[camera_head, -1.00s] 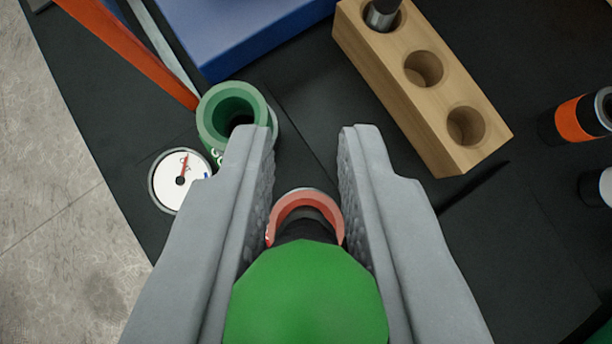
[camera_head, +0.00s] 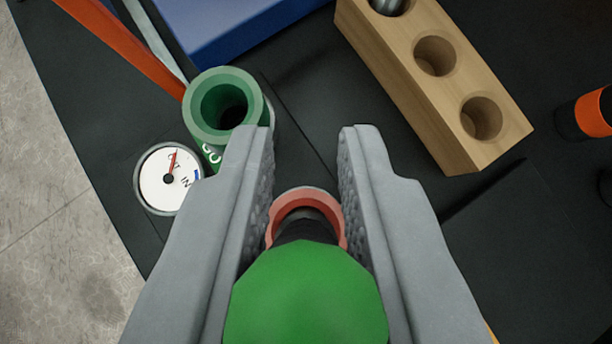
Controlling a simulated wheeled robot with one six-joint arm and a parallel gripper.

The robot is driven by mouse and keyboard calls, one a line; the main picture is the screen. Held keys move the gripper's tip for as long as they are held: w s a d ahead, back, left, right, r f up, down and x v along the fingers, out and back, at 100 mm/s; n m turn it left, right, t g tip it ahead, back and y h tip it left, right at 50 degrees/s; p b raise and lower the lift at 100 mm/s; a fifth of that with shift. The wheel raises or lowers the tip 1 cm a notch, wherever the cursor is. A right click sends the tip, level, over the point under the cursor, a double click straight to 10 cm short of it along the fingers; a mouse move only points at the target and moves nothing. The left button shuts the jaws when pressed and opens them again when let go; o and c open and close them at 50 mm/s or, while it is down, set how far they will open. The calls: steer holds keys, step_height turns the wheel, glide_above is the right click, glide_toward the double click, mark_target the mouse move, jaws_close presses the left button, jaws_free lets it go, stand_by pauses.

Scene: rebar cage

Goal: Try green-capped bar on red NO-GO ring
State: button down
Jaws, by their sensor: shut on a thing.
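The green-capped bar (camera_head: 305,295) is held between the jaws of my gripper (camera_head: 305,150), its green cap towards the camera. Its dark shaft runs down from the cap, in line with the red ring (camera_head: 306,196) beyond it. The red ring's opening shows just past the shaft. The cap and jaws hide the near side of the ring, and I cannot tell whether the bar's tip is above the ring or inside it. No lettering shows on the red ring.
A green GO ring (camera_head: 226,104) stands left of the jaws, beside a round dial gauge (camera_head: 168,179). A wooden block (camera_head: 400,75) with holes lies at upper right, one hole filled. A blue box (camera_head: 225,25) is at the top. A black-and-orange cylinder (camera_head: 590,114) stands at far right.

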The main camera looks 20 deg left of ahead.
steer(key=shift+f, duration=1)
steer(key=c, duration=1.2)
jaws_free()
steer(key=shift+c, duration=0.2)
steer(key=v, duration=1.7)
steer(key=shift+s+d+r, duration=0.1)
steer(key=s+d+m+t+h, duration=0.1)
steer(key=s+d+t, duration=0.3)
steer(key=s+d, duration=0.4)
steer(key=s+d+m+t+h, duration=0.1)
steer(key=s+d+t, duration=0.3)
steer(key=s+d, duration=0.5)
steer(key=s+m, duration=0.1)
steer(key=s, duration=0.6)
steer(key=shift+s+m+t+h, duration=0.2)
steer(key=shift+m+t+h, duration=0.1)
steer(key=shift+t+h, duration=0.1)
